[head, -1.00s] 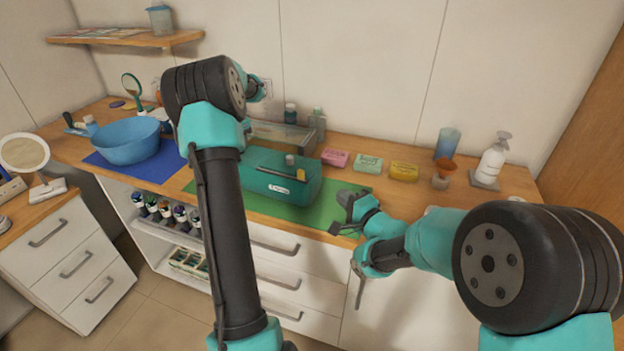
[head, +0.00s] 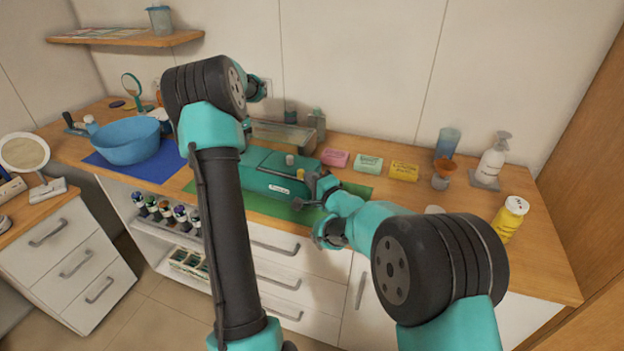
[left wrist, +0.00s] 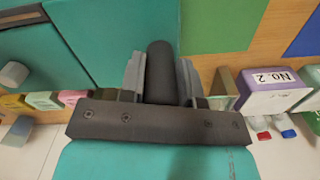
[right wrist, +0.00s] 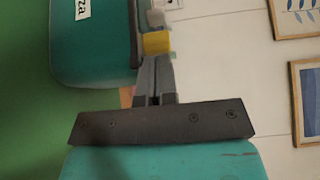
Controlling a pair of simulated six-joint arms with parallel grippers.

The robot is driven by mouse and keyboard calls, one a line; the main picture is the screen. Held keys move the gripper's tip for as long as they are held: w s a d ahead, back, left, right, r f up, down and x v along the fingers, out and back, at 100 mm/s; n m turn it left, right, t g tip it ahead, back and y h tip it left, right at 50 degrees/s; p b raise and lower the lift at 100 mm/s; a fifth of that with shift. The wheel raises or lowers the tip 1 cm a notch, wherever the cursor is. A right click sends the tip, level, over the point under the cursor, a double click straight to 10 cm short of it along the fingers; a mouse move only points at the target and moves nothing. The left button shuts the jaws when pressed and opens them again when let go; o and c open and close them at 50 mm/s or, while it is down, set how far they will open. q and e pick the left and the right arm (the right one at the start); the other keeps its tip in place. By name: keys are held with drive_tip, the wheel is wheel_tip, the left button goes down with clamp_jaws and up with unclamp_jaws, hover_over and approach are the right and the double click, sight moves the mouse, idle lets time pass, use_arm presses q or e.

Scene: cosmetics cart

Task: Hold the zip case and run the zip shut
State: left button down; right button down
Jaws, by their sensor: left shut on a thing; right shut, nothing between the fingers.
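The teal zip case (head: 280,190) lies on the green mat (head: 350,187), with a white label on its front and a dark zip line along its top. A yellow tab (head: 300,173) and a grey knob (head: 290,160) stand at the right part of the zip. My left gripper (left wrist: 160,75) is shut on a dark, rounded grip at the case's end; my left arm hides this in the head view. My right gripper (head: 320,188) is shut and empty at the case's right end. In the right wrist view its fingertips are close by the yellow tab (right wrist: 157,42); contact is unclear.
Pink (head: 334,157), mint (head: 368,163) and yellow (head: 404,171) soap boxes sit behind the mat. A clear bin (head: 283,136) stands behind the case. A blue bowl (head: 130,140) is at left; a pump bottle (head: 492,160) and yellow bottle (head: 509,218) are at right.

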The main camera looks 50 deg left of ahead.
sight(300, 176)
drive_tip(key=s+a, duration=0.1)
drive_tip(key=a, duration=0.1)
drive_tip(key=s+a, duration=0.1)
drive_tip(key=shift+s+a, duration=0.1)
drive_tip(key=shift+a, duration=0.25)
idle(0.3)
drive_tip(key=shift+w+d, duration=0.35)
drive_tip(key=shift+w, duration=0.05)
drive_tip(key=w+d, duration=0.1)
drive_tip(key=d, duration=1.1)
drive_tip(key=shift+w+d, duration=0.15)
drive_tip(key=shift+w, duration=0.1)
drive_tip(key=c, duration=1.8)
unclamp_jaws()
drive_tip(key=shift+c, duration=0.2)
